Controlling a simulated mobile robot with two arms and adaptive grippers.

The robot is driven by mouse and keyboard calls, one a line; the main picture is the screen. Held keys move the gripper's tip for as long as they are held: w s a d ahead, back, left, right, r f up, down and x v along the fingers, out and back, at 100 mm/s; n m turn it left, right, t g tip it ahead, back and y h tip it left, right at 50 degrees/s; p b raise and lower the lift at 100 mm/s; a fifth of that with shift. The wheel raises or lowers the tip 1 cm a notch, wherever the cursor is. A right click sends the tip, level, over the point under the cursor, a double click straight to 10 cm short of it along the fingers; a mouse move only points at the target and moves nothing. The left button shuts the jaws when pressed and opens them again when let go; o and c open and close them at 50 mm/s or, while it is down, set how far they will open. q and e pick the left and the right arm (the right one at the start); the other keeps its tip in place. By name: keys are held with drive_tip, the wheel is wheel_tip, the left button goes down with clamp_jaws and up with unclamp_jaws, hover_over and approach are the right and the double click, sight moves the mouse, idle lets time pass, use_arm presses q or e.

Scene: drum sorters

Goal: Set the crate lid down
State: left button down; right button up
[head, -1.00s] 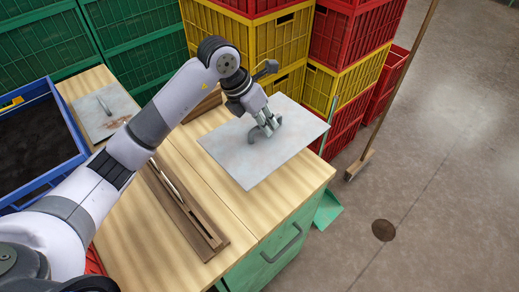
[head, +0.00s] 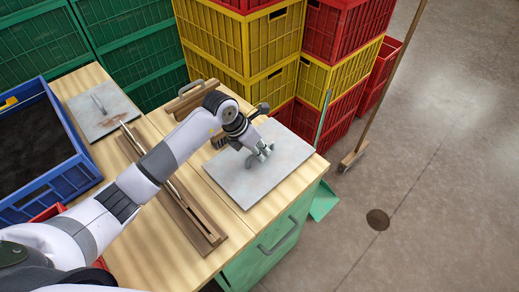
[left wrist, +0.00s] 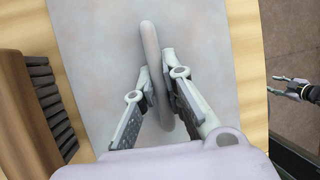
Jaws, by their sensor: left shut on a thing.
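The crate lid (head: 240,185) is a flat grey plate with a raised loop handle. It lies level on, or very close above, the right part of the wooden worktop (head: 240,225). My left gripper (head: 262,154) is shut on the lid's handle from above. In the left wrist view, the fingers (left wrist: 157,75) straddle the handle (left wrist: 150,45), with the plate (left wrist: 100,60) below. My right gripper (left wrist: 287,87) shows at the right edge of the left wrist view, over the floor, its fingers apart and empty. It is outside the head view.
A second grey plate with a handle (head: 82,122) lies at the worktop's far left. A wooden brush (head: 190,103) is behind the lid; a long slotted wooden piece (head: 205,237) is left of it. A blue crate (head: 60,185) stands left. Stacked crates (head: 235,45) stand behind.

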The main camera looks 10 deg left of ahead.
use_arm(q)
drive_tip(key=c, duration=1.7)
unclamp_jaws()
drive_tip(key=b+v, duration=0.1)
drive_tip(key=v, duration=1.1)
